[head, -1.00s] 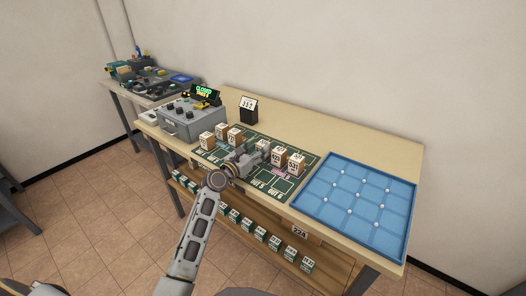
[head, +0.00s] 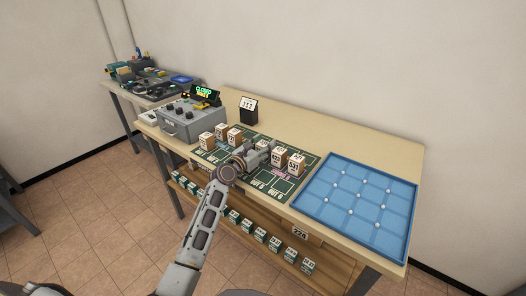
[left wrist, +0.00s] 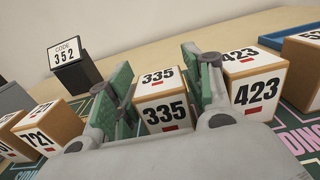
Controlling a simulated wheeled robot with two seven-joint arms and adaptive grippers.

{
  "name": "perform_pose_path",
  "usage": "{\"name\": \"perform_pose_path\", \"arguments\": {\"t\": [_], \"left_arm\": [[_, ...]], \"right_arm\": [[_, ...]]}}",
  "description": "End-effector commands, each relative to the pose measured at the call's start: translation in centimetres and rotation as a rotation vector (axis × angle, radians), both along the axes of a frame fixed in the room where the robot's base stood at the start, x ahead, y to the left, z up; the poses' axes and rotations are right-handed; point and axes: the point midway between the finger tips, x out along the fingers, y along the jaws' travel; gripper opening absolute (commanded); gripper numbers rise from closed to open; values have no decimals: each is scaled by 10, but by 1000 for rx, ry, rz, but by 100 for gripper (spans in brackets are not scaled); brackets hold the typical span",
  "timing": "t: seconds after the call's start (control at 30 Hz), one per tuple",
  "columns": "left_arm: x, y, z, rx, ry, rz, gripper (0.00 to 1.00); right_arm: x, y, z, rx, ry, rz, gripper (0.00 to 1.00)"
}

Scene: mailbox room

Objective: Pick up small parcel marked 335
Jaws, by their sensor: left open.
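The small parcel marked 335 (left wrist: 165,100) is a brown box with white labels, in the middle of the left wrist view. My left gripper (left wrist: 165,92) is open, with one green-padded finger on each side of this parcel. In the head view my left gripper (head: 252,157) is over the green mat (head: 232,158), and my gripper and wrist hide most of the parcel. The parcel marked 423 (left wrist: 257,82) stands close beside the right finger. I cannot tell whether either finger touches a parcel. My right gripper is out of view.
The parcel marked 721 (left wrist: 45,125) stands to the left, and one marked 531 (head: 296,163) to the right. A black code sign reading 352 (head: 249,109) stands behind. A blue tray (head: 355,207) lies at right, and a grey control box (head: 193,125) at left.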

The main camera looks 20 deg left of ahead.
Motion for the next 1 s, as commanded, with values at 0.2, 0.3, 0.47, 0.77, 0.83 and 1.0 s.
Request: {"name": "perform_pose_path", "arguments": {"t": [0.2,0.3,0.47,0.77,0.83,1.0], "left_arm": [[0,0,0,0,0,0,28],[0,0,0,0,0,0,15],[0,0,0,0,-1,0,13],[0,0,7,-2,-2,0,13],[0,0,11,-2,-2,0,13],[0,0,26,-2,-3,0,13]], "right_arm": [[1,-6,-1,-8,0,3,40],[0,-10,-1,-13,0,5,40],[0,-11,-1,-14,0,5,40],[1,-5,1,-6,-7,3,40],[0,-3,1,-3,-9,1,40],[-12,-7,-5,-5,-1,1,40]]}}
